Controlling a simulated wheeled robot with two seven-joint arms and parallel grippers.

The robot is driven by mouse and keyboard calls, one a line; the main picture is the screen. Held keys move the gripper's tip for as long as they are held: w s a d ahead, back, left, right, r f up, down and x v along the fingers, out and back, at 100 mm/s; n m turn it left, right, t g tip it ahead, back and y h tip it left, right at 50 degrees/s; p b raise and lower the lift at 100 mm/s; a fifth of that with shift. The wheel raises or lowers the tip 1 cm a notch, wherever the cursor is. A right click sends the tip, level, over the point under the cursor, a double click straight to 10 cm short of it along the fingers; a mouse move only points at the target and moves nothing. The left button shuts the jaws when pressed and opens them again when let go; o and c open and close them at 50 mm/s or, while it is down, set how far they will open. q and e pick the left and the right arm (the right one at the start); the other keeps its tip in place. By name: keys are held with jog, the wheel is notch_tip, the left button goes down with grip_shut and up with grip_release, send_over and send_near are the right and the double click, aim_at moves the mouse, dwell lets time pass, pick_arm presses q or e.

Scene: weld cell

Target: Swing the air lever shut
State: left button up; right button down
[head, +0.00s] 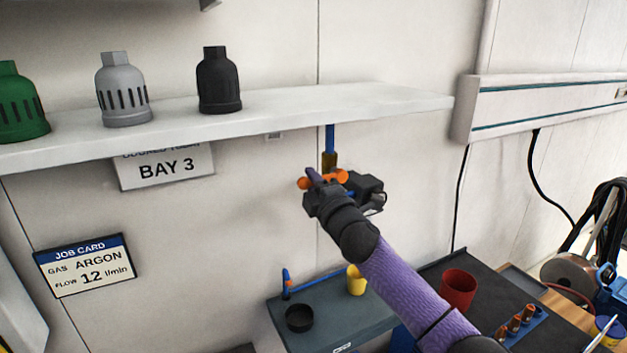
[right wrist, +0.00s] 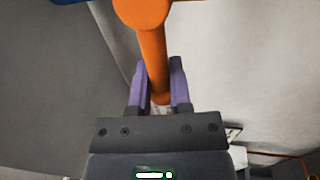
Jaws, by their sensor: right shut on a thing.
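The orange air lever (head: 309,183) is on a brass valve (head: 330,161) on a blue pipe (head: 330,138) that comes down from under the shelf. In the head view the lever runs roughly sideways across the pipe. My right gripper (head: 314,178) is at the lever and hides part of it. In the right wrist view the orange lever (right wrist: 153,60) runs down between the two purple fingers of my right gripper (right wrist: 159,88), which is shut on it. My left gripper is not in view.
A white shelf (head: 280,113) above carries green, grey and black caps. Below are a grey tray (head: 345,315) with a yellow cup (head: 356,281) and black cup (head: 299,318), and a red cup (head: 458,289).

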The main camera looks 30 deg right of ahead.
jog(key=shift+f, duration=0.15)
dwell(0.4)
jog(key=c, duration=0.6)
grip_release()
jog(key=b+v, duration=0.2)
jog(key=v, duration=0.7)
jog(key=shift+s+f, duration=0.1)
jog(key=shift+s, duration=0.3)
